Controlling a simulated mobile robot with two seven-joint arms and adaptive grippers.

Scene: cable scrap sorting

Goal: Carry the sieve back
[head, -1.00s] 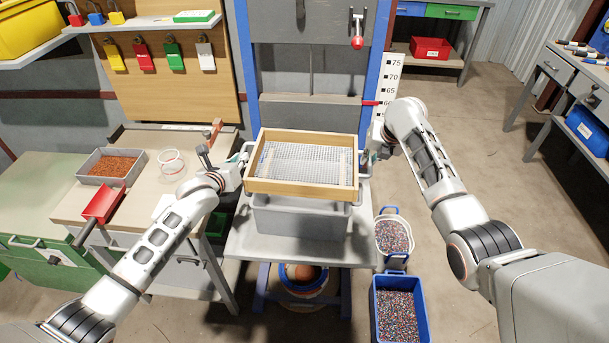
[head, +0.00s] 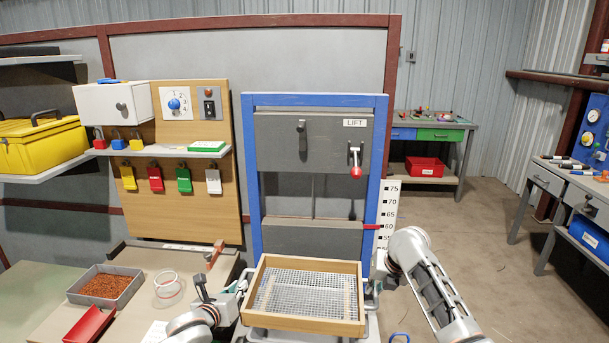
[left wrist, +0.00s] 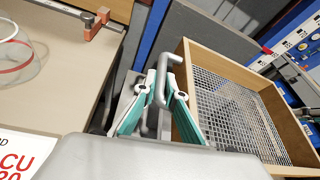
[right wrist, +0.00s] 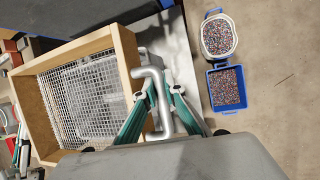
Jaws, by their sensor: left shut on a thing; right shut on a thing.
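The sieve (head: 305,323) is a shallow wooden frame with a wire mesh bottom and a bent metal handle at each side. It sits level in front of the blue lift frame (head: 250,180). My left gripper (left wrist: 160,95) is shut on the left handle, with the sieve (left wrist: 235,110) to its right. My right gripper (right wrist: 158,92) is shut on the right handle, with the sieve (right wrist: 127,60) to its left. The mesh looks empty. What lies under the sieve is mostly hidden in the head view.
On the left bench are a grey tray of brown granules (head: 106,287), a clear jar (head: 168,288) and a red scoop (head: 90,325). In the right wrist view, a white tub (right wrist: 218,37) and a blue bin (right wrist: 227,88) of granules stand on the floor. Open floor lies right.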

